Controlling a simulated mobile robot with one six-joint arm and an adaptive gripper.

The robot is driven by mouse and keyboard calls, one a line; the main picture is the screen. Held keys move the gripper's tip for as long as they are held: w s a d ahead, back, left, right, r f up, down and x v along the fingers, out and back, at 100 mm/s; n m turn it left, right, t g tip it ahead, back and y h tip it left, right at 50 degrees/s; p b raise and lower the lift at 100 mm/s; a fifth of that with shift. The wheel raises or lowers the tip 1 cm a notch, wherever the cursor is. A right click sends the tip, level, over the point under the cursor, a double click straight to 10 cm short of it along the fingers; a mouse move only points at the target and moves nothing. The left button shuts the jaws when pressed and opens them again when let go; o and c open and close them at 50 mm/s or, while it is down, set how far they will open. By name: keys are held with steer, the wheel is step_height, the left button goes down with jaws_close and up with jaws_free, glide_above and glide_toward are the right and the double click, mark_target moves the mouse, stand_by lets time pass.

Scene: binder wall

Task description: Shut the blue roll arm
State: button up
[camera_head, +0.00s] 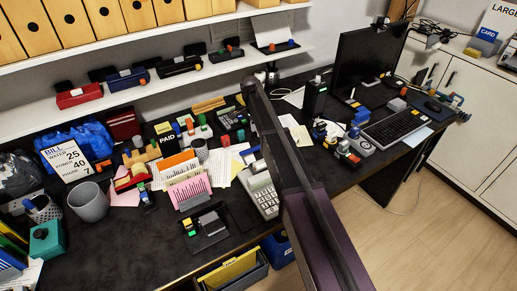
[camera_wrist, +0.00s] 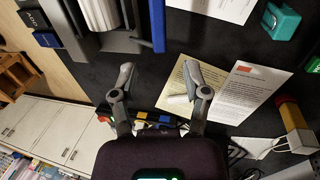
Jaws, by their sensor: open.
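A light grey calculator (camera_head: 264,194) lies on the dark desk in the head view, left of my arm. A blue bar, the roll arm (camera_head: 249,152), shows at its back end. In the wrist view the blue roll arm (camera_wrist: 157,25) is a straight bar at the top centre, beside a white paper roll (camera_wrist: 100,12). Its exact angle is hard to tell. My gripper (camera_wrist: 158,82) is open and empty in the wrist view, with its fingers apart below the bar and not touching it. I cannot make out the fingertips in the head view.
Paper sheets (camera_wrist: 235,92) lie right of my gripper in the wrist view. In the head view a pink-fronted paper holder (camera_head: 192,192) stands left of the calculator, and a monitor (camera_head: 366,62) and keyboard (camera_head: 397,128) are to the right. A shelf (camera_head: 150,88) overhangs the desk's back.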

steer(key=shift+b+x, duration=3.05)
steer(key=shift+x, duration=0.4)
